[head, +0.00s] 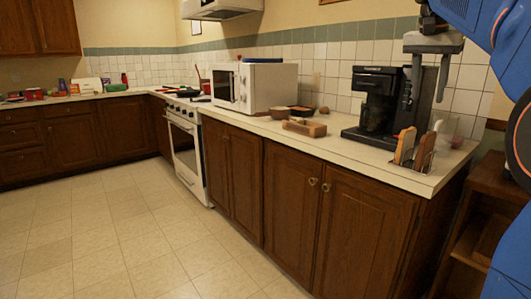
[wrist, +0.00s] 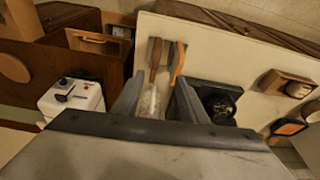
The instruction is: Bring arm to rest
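My gripper (head: 429,90) is raised at the upper right of the head view, with its fingers pointing down above the counter (head: 345,160), near the coffee maker. In the wrist view my gripper (wrist: 158,98) has its two fingers spread apart, with nothing held between them. The black coffee maker (head: 375,100) stands on the counter; it also shows right of the fingers in the wrist view (wrist: 217,100). My blue arm comes in from the right edge of the head view.
A wooden tray (head: 304,128), bowl (head: 273,113) and white microwave (head: 254,88) are farther along. A wooden shelf (head: 484,205) stands at right. The tiled floor (head: 115,225) is clear.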

